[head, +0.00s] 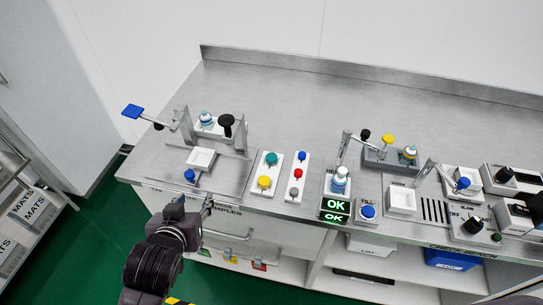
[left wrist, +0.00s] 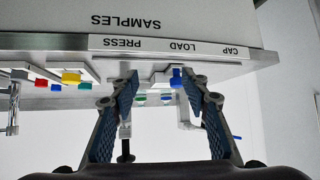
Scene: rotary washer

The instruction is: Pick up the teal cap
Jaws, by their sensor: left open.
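A teal cap (head: 271,158) sits on a white holder (head: 256,190) near the bench front, behind a yellow cap (head: 264,182). The yellow cap also shows in the left wrist view (left wrist: 71,78), where I cannot surely tell the teal cap from the small blue-green pieces beside it. My left gripper (head: 195,206) is at the bench's front edge, left of and nearer than the holder. It is open and empty; its spread fingers also show in the left wrist view (left wrist: 163,88). My right gripper does not show.
Left of the holder stands a press fixture with a blue-ended lever (head: 132,111), a black knob (head: 226,120) and a white pad (head: 201,159). Right of it is a holder with blue, red and grey buttons (head: 299,174). The back of the bench (head: 330,105) is clear.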

